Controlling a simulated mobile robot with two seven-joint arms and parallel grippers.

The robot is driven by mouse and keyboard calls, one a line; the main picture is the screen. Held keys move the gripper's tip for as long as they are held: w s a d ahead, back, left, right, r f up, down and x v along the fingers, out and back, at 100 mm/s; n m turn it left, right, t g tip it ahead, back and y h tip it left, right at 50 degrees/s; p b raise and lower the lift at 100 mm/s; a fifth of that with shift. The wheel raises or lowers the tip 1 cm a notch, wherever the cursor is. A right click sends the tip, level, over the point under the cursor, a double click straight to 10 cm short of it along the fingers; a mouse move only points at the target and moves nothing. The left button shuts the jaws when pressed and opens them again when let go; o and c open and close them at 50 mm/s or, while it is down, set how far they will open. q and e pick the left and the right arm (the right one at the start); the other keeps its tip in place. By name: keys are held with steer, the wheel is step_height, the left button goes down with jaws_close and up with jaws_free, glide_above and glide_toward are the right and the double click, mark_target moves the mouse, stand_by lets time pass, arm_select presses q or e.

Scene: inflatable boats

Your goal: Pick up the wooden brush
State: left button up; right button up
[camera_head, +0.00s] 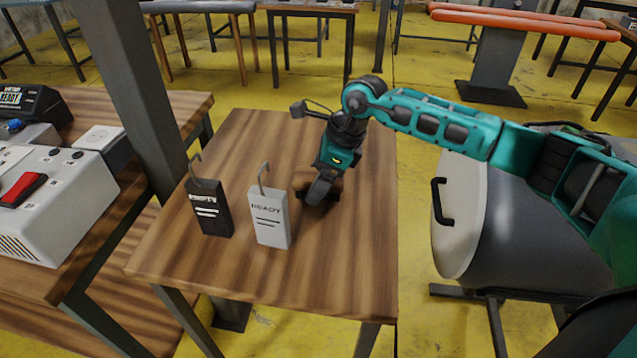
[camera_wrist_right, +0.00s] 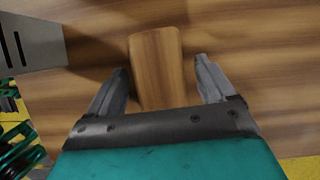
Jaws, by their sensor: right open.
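The wooden brush (camera_wrist_right: 157,52) shows in the right wrist view as a plain brown wooden block with rounded corners, lying on the wooden table. My right gripper (camera_wrist_right: 161,70) is open, with one grey finger on each side of the block. The rest of the brush is hidden behind the gripper. My left gripper is not in view.
A white READY tag (camera_head: 269,218) and a black EMPTY tag (camera_head: 209,208) stand just left of the gripper on the table (camera_head: 330,275). A grey post (camera_head: 135,85) and a device with a red switch (camera_head: 50,200) are further left. A large grey tank (camera_head: 500,225) stands right.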

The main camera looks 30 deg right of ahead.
steer(key=c, duration=1.1)
steer(key=shift+r, duration=0.1)
step_height(320, 180, up, 20)
steer(key=shift+r+p, duration=0.2)
steer(key=shift+p, duration=0.85)
